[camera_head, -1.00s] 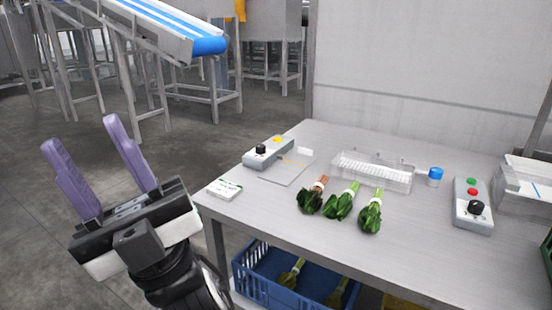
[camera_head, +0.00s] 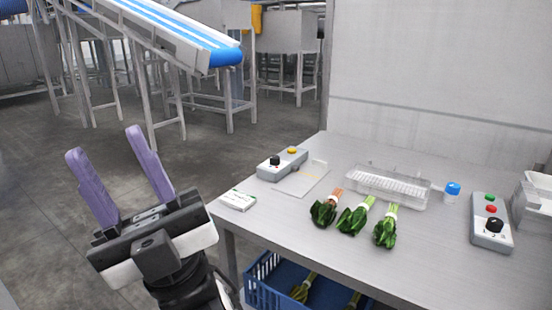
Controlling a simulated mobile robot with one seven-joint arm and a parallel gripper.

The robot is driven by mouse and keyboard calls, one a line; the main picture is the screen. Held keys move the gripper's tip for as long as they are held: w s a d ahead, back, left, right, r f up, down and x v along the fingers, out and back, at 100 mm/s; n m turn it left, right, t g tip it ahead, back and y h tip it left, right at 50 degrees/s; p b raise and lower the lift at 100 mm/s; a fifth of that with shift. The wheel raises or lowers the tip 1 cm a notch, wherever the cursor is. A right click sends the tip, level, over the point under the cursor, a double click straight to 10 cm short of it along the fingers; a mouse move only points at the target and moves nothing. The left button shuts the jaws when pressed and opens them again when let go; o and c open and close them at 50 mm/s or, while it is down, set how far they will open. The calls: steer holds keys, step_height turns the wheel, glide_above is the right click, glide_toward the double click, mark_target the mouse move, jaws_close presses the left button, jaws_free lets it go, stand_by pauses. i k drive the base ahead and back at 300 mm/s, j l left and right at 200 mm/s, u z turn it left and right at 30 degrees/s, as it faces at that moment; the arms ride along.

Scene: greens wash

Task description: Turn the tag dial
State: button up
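Two grey control boxes with black knobs stand on the metal table (camera_head: 300,235). The left box (camera_head: 283,164) has a black dial (camera_head: 275,160) and a yellow button, and sits at the table's left rear beside a flat plate. The right box (camera_head: 490,222) has a black dial (camera_head: 494,225) with red and green buttons. I cannot read which one is the tag dial. My gripper (camera_head: 108,160), with two purple fingers pointing up, is open and empty. It is left of the table, apart from both boxes.
Bunches of leafy greens (camera_head: 385,228) lie mid-table, near a clear tray (camera_head: 388,186) and a blue-capped jar (camera_head: 452,192). A white card pack (camera_head: 237,199) lies at the left edge. A blue crate (camera_head: 263,284) is below. A conveyor (camera_head: 185,40) stands behind over open floor.

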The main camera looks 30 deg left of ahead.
mark_target(274, 160)
steer(key=j, duration=1)
steer(key=i+j, duration=0.1)
steer(key=j, duration=0.85)
steer(key=i, duration=0.95)
